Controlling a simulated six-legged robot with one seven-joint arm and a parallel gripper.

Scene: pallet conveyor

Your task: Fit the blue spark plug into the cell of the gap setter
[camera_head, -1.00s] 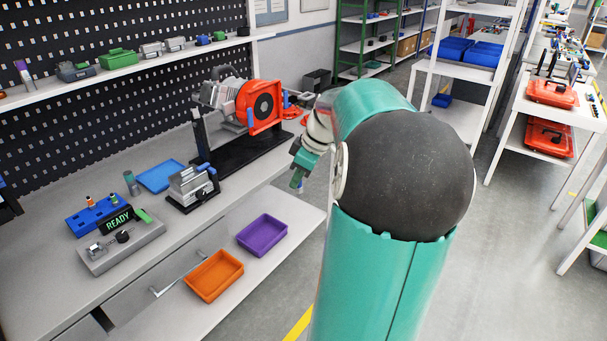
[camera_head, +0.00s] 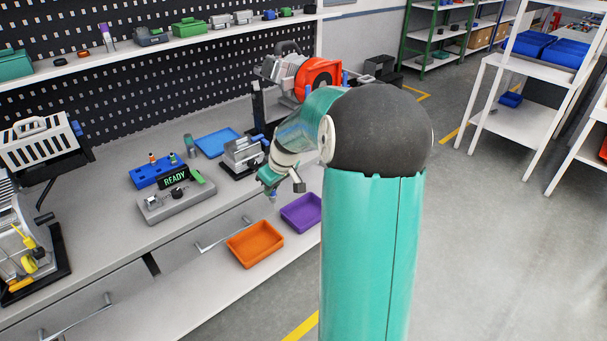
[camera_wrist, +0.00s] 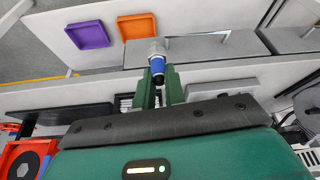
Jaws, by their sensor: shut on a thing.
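My gripper (camera_head: 283,185) is in front of the bench edge, above and behind the purple tray. It is shut on the blue spark plug (camera_wrist: 157,63), held between the green fingertips (camera_wrist: 158,80) in the wrist view. The plug's pale metal end points away from my palm. The plug shows only as a small blue spot in the head view (camera_head: 273,195).
A grey block fixture (camera_head: 242,155) stands close behind my gripper. A blue rack (camera_head: 145,180) holds small plugs behind the READY device. Orange (camera_head: 255,244) and purple (camera_head: 301,211) trays lie on the lower shelf. A red machine (camera_head: 318,76) stands further right.

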